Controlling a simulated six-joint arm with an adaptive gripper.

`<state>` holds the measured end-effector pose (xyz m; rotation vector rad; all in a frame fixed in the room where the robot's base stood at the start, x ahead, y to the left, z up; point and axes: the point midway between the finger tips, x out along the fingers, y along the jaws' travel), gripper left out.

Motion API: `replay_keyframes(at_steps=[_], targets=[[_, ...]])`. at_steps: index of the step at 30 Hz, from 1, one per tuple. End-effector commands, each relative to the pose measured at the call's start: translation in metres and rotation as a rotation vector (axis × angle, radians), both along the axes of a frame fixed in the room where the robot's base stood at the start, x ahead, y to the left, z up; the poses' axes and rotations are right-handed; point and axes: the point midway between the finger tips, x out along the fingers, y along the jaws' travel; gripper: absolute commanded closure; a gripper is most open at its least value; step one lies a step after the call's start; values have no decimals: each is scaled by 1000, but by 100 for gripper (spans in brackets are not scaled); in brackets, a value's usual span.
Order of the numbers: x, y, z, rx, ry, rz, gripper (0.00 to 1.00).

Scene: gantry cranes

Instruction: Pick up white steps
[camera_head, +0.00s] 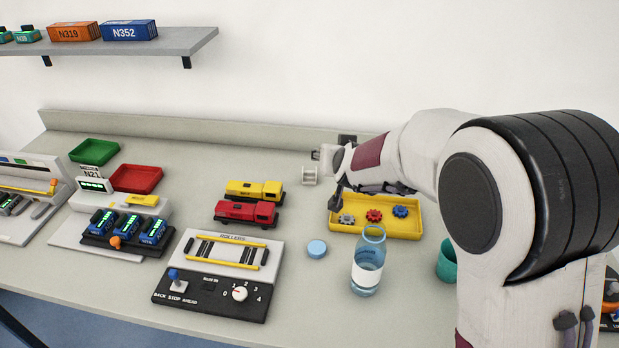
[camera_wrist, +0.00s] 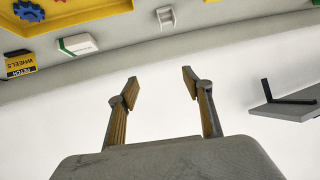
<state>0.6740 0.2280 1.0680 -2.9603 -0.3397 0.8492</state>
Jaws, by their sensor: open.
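The white steps (camera_head: 309,175) are a small white block on the bench, left of the yellow tray and close beside my gripper in the head view. In the wrist view, a small white stepped piece (camera_wrist: 166,17), which looks like the same steps, is near the top edge, beyond the fingertips and apart from them. My gripper (camera_wrist: 160,87) is open, with nothing between its two fingers. In the head view my arm reaches in from the right and its wrist hides part of the bench behind it.
A yellow tray (camera_head: 376,232) with grey, red and blue gears lies below my wrist. Red and yellow trucks (camera_head: 254,191) stand to the left. A bottle (camera_head: 368,262) and blue cap (camera_head: 317,249) are in front. The wrist view shows a green-and-white box (camera_wrist: 76,44) beside the steps.

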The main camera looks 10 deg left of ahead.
Motion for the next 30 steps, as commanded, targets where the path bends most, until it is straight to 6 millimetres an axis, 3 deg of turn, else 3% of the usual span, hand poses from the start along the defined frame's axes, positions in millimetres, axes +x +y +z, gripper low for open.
replay_keyframes(at_steps=[10, 21, 30], targets=[[40, 36, -55, -21, -73, -34, 50], [64, 64, -114, -63, -147, -76, 50], [68, 69, -130, -76, -170, -91, 50]])
